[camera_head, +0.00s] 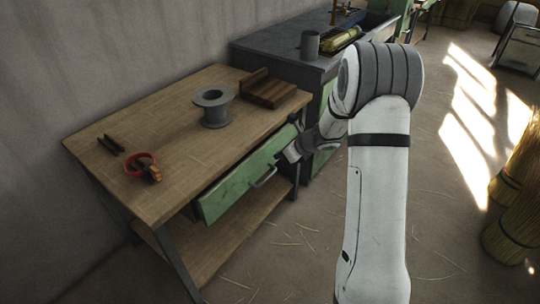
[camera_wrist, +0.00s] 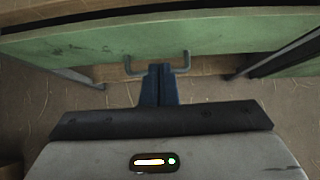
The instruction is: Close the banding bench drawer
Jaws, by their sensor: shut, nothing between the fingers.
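The banding bench (camera_head: 150,185) is a wooden table with a green drawer front (camera_head: 232,187) under its top. A narrow dark gap shows along the drawer's top edge in the wrist view (camera_wrist: 90,40); how far the drawer stands out is hard to tell. The grey bar handle (camera_head: 264,178) is on the drawer's front, and both its bends show in the wrist view (camera_wrist: 184,62). My gripper (camera_wrist: 160,68) is shut and empty, its fingertips at the middle of the handle. Whether they touch it cannot be told. In the head view my gripper (camera_head: 288,155) is partly hidden by my wrist.
On the bench top are a grey spool (camera_head: 212,108), a brown wooden block (camera_head: 268,94), a red ring-shaped item (camera_head: 141,165) and small dark pieces (camera_head: 110,145). A grey-topped counter (camera_head: 280,55) adjoins behind. Straw bundles (camera_head: 515,210) stand right; straw-strewn floor lies between.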

